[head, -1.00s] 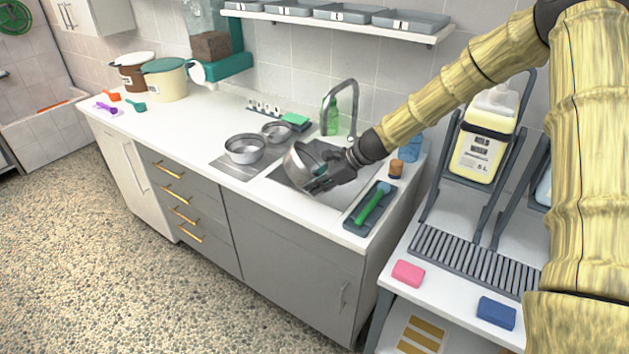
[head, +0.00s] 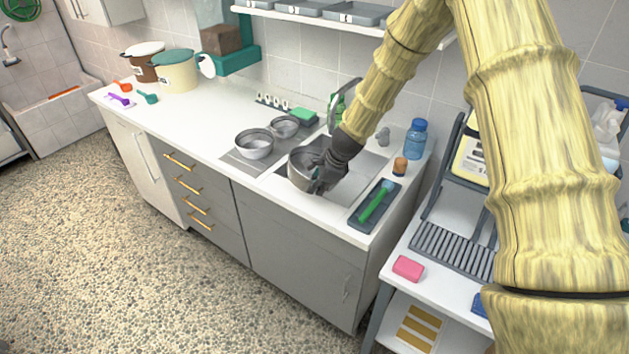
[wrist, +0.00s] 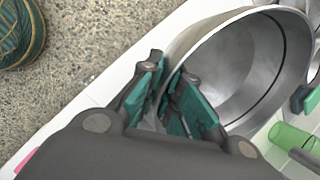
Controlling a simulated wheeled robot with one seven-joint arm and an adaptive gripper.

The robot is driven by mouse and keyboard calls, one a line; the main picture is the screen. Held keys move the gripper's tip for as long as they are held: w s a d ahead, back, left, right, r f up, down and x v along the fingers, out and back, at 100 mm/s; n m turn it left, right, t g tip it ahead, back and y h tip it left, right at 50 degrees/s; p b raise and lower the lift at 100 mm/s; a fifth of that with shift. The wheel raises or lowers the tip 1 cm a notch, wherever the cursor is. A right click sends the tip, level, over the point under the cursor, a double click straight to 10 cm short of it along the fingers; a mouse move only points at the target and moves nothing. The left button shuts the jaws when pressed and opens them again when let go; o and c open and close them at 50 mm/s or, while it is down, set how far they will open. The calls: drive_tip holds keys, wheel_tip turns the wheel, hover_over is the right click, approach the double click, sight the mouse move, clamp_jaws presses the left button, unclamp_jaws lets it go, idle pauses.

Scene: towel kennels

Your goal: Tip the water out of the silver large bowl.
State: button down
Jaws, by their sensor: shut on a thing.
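The silver large bowl (head: 297,172) is over the front left part of the sink in the head view. It looks roughly upright there, its near side partly covered by my gripper (head: 318,176). In the wrist view, my gripper (wrist: 168,97) is shut on the wall of the bowl (wrist: 245,65) at its rim, with green pads on both sides. The grey inside of the bowl shows a dark ring line. I see no clear water surface, and cannot tell whether water is in it. The sink (head: 358,178) is partly hidden by my arm and the bowl.
Two smaller metal bowls, one nearer (head: 254,148) and one behind (head: 285,130), stand left of the sink. A tray (head: 358,219) with a green brush (head: 374,204) lies right of it. The left counter (head: 190,115) has free room.

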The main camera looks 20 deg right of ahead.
drive_tip(key=shift+a+h+p, duration=0.1)
drive_tip(key=shift+h+p, duration=0.8)
drive_tip(key=shift+p, duration=0.7)
drive_tip(key=shift+h+p, duration=0.5)
drive_tip(key=shift+p, duration=0.45)
drive_tip(key=shift+f+n+h+p, duration=0.2)
drive_tip(key=shift+n+h+p, duration=0.15)
drive_tip(key=shift+p, duration=0.3)
drive_tip(key=shift+f, duration=0.1)
